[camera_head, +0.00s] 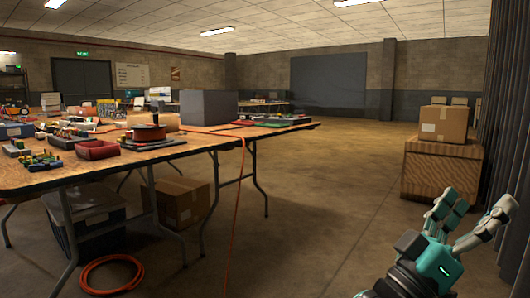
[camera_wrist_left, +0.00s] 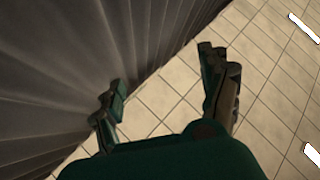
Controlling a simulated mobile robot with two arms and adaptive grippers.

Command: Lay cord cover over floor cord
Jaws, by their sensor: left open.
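An orange cord (camera_head: 238,205) runs over the table edge and hangs down to the floor at the lower middle of the head view. Its lower end leaves the bottom of the picture. I cannot make out a cord cover in either view. My left gripper (camera_head: 476,206) is at the lower right of the head view, fingers up, open and empty, far to the right of the cord. In the left wrist view its fingers (camera_wrist_left: 162,68) are spread, with a dark curtain and the tiled ceiling behind them. My right gripper is not in view.
A coiled orange cord (camera_head: 108,287) lies on the floor below. A cardboard box (camera_head: 444,123) sits on a wooden crate (camera_head: 441,172) near the curtain (camera_head: 508,120). The middle floor is clear.

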